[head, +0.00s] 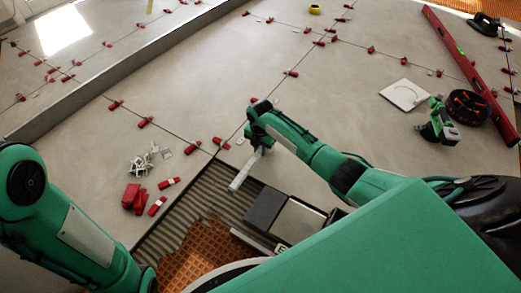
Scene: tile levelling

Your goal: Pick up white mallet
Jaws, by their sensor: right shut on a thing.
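My right arm reaches in from the right, and its gripper (262,146) is over the near edge of the large grey tile. The gripper is small and partly hidden by my own wrist. It is shut on the white mallet (241,177), which shows as a pale, narrow bar slanting down and left from it over the ridged grey strip. The rest of the mallet is hidden. My left arm shows at the lower left, but its gripper is out of view.
Red wedges (133,197) and white clips (144,163) lie left of the gap. A dark box (264,210) stands near my base. A white square plate (405,95), a green tool (437,124), a black-orange round item (467,107) and a long red level (465,65) lie right.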

